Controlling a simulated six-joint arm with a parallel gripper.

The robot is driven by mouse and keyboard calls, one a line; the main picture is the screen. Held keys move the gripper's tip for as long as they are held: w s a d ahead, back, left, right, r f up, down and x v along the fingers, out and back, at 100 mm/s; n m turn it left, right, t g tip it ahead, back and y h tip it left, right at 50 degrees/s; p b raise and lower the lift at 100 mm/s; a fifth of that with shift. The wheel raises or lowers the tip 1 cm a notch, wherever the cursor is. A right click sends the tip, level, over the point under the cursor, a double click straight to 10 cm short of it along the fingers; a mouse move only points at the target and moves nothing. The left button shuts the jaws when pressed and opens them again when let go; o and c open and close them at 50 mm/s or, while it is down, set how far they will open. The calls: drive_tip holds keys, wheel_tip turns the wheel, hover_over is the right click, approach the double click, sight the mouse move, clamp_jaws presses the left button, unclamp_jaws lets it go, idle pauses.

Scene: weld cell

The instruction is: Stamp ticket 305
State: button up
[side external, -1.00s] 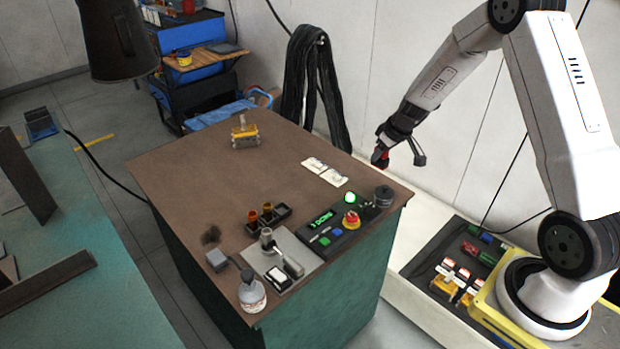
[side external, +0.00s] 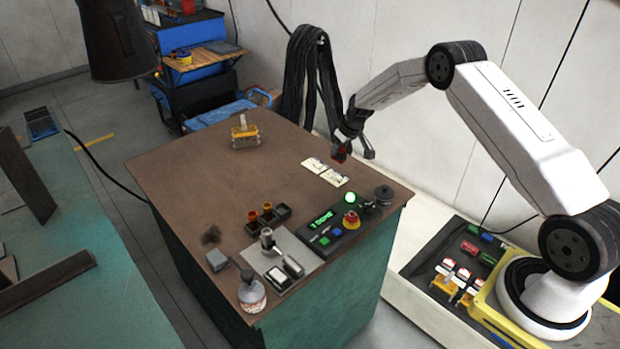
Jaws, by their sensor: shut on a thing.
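My gripper (side external: 343,145) is above the back right part of the brown bench top, near the wall. Two white tickets (side external: 314,164) (side external: 333,177) lie side by side on the bench, just below and left of the gripper in the picture. Their print is too small to read, so I cannot tell which is 305.
A control box (side external: 323,228) with a green display, a lit green lamp (side external: 350,198) and a red button (side external: 351,219) stands at the front right. A metal plate (side external: 310,258), a dark rack (side external: 278,219) and a bottle (side external: 252,296) are nearby. A yellow block (side external: 245,132) stands at the back.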

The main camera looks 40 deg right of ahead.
drive_tip(key=shift+w+a+f, duration=0.15)
drive_tip(key=shift+w+f, duration=0.15)
drive_tip(key=shift+w, duration=0.2)
drive_tip(key=shift+f, duration=0.15)
hover_over(331, 175)
drive_tip(key=s, duration=0.2)
drive_tip(key=shift+w+f, duration=0.15)
drive_tip(key=shift+f, duration=1.25)
drive_tip(key=shift+w+f, duration=0.1)
drive_tip(key=shift+f, duration=1.3)
drive_tip(key=shift+f, duration=0.65)
drive_tip(key=shift+r, duration=3.55)
drive_tip(key=shift+s+r, duration=0.1)
